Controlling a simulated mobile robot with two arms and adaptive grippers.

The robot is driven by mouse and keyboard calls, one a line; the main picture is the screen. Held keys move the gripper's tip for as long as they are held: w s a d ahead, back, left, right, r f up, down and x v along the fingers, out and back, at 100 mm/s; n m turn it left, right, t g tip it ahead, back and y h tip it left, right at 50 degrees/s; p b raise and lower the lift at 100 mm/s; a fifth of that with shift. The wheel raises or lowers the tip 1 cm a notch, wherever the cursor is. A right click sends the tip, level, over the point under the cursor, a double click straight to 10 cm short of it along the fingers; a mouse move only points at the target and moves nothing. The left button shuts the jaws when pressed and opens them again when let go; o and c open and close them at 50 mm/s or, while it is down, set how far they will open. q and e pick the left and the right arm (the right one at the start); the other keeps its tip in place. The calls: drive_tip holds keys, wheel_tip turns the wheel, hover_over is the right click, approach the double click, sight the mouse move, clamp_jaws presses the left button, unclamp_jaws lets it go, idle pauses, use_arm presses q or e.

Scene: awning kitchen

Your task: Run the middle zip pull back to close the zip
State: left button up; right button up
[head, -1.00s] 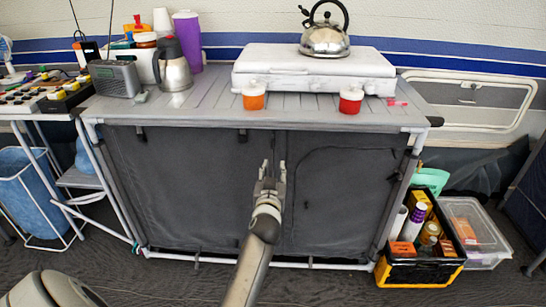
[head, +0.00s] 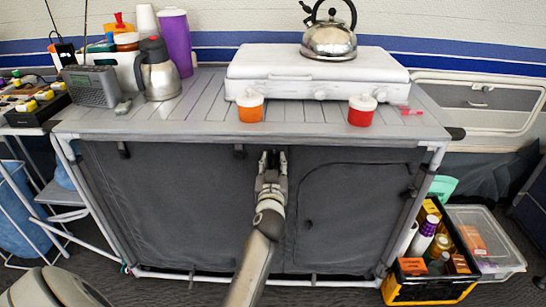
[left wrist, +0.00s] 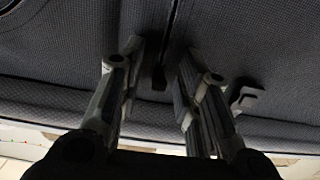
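The grey fabric cupboard front (head: 180,215) hangs below the tabletop, with a vertical middle zip (head: 290,225) running down it. My left gripper (head: 273,158) is at the top middle of this front, just under the tabletop edge. In the left wrist view, the left gripper (left wrist: 160,55) is open, its fingers on either side of a small dark zip pull (left wrist: 160,78). The zip line (left wrist: 171,25) runs from the pull to the picture's top edge. I see gaps between the pull and both fingers. My right gripper is not in view.
A pale clip (left wrist: 244,98) sits beside the right-hand finger in the wrist view. On the tabletop (head: 190,115) stand an orange cup (head: 250,107), a red cup (head: 362,111) and a white stove case (head: 315,75) with a kettle (head: 329,40). A filled crate (head: 425,290) stands lower right.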

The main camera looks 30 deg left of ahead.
use_arm(q)
drive_tip(key=shift+w, duration=0.1)
clamp_jaws()
idle(0.3)
drive_tip(key=shift+f, duration=0.1)
